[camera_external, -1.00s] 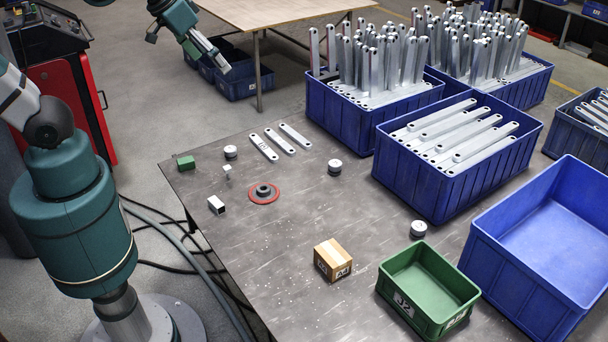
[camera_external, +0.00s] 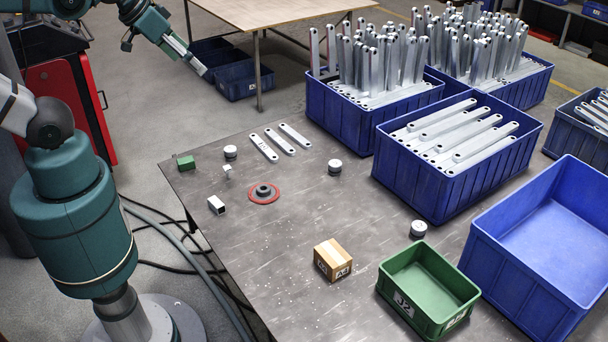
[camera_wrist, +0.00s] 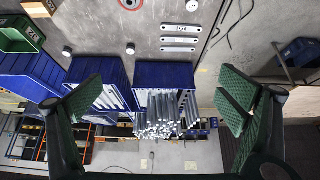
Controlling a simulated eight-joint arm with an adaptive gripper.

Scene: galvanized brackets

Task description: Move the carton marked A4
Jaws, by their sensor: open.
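The carton (camera_external: 332,260) is a small brown box with a tan tape strip and white labels, one appearing to read A4. It stands upright on the dark table (camera_external: 290,300), left of the green bin (camera_external: 428,285). In the wrist view a brown box, likely the carton, is cut by the top edge. My gripper (camera_external: 199,66) is in the air beyond the table's far left edge, well away from the carton. In the wrist view my gripper (camera_wrist: 160,98) has its two green-padded fingers wide apart with nothing between them.
An empty blue crate (camera_external: 553,245) stands right of the green bin. Blue crates of metal brackets (camera_external: 455,165) line the back right. A red disc (camera_external: 264,193), a green block (camera_external: 186,162), flat brackets (camera_external: 279,144) and capped cylinders (camera_external: 335,167) are scattered on the table.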

